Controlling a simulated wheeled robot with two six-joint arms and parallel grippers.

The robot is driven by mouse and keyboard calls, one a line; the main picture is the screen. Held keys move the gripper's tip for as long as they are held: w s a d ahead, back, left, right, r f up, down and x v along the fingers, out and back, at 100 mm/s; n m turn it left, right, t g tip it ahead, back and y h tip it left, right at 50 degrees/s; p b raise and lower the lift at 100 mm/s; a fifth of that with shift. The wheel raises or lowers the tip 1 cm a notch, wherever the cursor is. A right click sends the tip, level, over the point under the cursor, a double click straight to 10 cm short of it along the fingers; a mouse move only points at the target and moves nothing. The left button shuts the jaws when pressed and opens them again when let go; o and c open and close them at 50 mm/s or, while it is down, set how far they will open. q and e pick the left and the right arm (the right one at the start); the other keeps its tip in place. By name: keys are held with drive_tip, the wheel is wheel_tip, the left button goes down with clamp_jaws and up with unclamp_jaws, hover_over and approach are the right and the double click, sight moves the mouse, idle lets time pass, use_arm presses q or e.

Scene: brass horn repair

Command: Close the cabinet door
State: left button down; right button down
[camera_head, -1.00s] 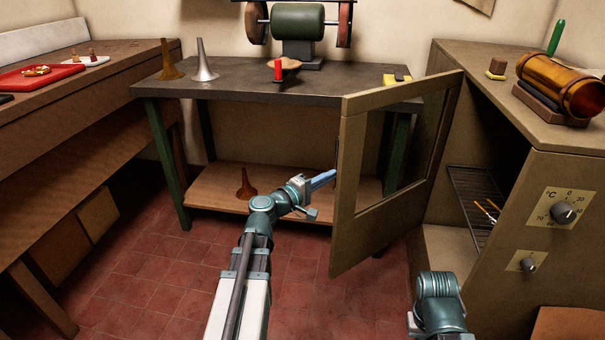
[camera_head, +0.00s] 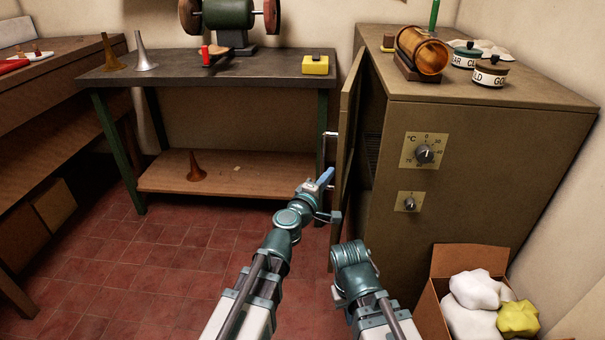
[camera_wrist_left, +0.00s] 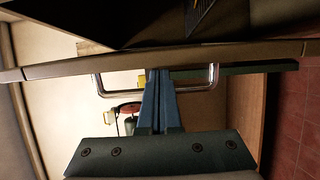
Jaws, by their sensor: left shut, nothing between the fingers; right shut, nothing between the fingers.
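The tan cabinet door (camera_head: 348,130) stands nearly edge-on at the left of the brown cabinet (camera_head: 490,150). It is ajar, and a dark gap shows between them. A chrome handle (camera_wrist_left: 214,80) sits on the door's outer side. My left gripper (camera_head: 326,177) is shut and empty beside that outer side. In the left wrist view its blue fingers (camera_wrist_left: 157,95) lie between the handle's two posts and reach to the door edge; I cannot tell if they touch. My right arm's teal joint shows low in front of the cabinet; its gripper fingers are hidden.
A dark workbench (camera_head: 200,66) with a lower shelf stands behind on the left. An open carton (camera_head: 437,290) with white and yellow cloths sits at the cabinet's right front. A brass cylinder (camera_head: 424,51) and labelled pots stand on the cabinet. The red floor at left is clear.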

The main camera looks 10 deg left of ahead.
use_arm(q)
drive_tip(key=shift+s+d, duration=0.15)
drive_tip(key=shift+d, duration=1.15)
drive_tip(key=shift+s+d, duration=0.15)
drive_tip(key=shift+d, duration=1.1)
drive_tip(key=shift+a, duration=0.2)
